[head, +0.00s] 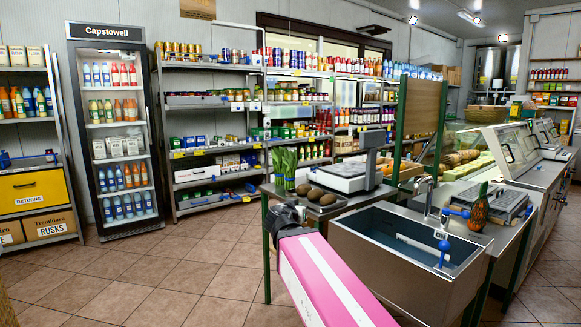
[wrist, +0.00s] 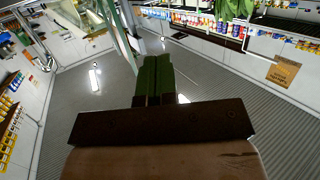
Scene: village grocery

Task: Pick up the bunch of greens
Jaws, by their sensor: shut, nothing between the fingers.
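The bunch of greens (head: 285,166) stands upright on the left end of the metal counter (head: 330,207) in the head view. Its long leaves point up and its lower part is bound or held together. Green leafy shapes (wrist: 231,10) at the top edge of the wrist view may be the same bunch. My gripper (wrist: 156,62) shows there with its two green fingers together and nothing between them. In the head view my pink arm ends in a dark wrist just in front of and below the greens. The fingers cannot be made out there.
Round brown produce (head: 315,194) lies right of the greens, with a weighing scale (head: 352,172) behind. A steel sink (head: 408,247) with a tap (head: 427,195) stands at the right. Stocked shelves (head: 205,130) line the back. The tiled floor (head: 180,270) at left is clear.

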